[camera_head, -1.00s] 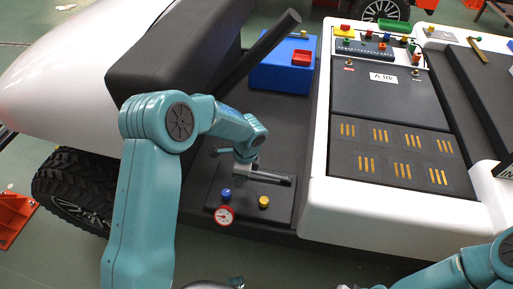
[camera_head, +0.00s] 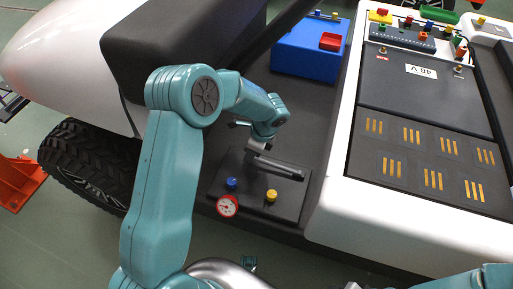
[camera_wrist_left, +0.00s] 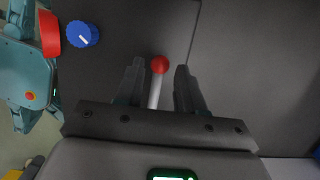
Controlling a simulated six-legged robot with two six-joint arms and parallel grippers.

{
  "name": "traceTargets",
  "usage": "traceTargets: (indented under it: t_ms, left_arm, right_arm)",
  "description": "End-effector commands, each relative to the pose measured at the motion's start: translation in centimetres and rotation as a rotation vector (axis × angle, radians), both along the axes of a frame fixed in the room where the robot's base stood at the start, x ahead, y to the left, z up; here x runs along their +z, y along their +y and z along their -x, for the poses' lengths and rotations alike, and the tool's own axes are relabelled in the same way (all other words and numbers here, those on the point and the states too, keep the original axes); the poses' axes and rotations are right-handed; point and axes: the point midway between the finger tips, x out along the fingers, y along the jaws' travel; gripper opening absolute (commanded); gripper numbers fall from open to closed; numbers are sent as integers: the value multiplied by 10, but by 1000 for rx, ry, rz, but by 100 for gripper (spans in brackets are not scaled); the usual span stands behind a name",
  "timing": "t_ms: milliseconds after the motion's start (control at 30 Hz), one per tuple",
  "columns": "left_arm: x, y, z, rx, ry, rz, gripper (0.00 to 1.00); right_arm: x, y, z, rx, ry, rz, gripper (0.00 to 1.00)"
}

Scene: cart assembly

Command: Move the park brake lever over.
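The park brake lever shows in the left wrist view as a thin pale rod with a red ball top (camera_wrist_left: 160,64). It stands between the two fingers of my left gripper (camera_wrist_left: 157,90), with a visible gap on each side. The gripper is open. In the head view my left gripper (camera_head: 274,166) is over the small dark control panel (camera_head: 240,206) on the cart's side, and the lever cannot be made out there. My right arm shows only partly at the lower right edge; its gripper is out of view.
A blue box (camera_head: 305,55) stands behind. The black seat (camera_head: 180,50) is at the upper left, the white body panel (camera_head: 335,215) at right.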

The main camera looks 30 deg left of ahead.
Motion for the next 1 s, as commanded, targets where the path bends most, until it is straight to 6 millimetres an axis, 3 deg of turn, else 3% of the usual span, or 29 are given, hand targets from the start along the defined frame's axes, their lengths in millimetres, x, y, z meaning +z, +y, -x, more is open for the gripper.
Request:
traceTargets:
  t_ms: [33,133,233,533,1000]
  left_arm:
    - [-14,2,1,0,1,0,38]
    - [-28,6,1,1,2,0,38]
    - [-19,4,-1,-1,0,0,7]
    - [-15,2,-3,-2,1,1,7]
    - [18,-5,-5,-1,1,1,7]
  right_arm:
    - [-12,0,0,0,0,0,43]
    - [-23,0,0,0,0,0,43]
    - [-14,0,0,0,0,0,43]
    - [-10,0,0,0,0,0,43]
    - [15,0,0,0,0,0,43]
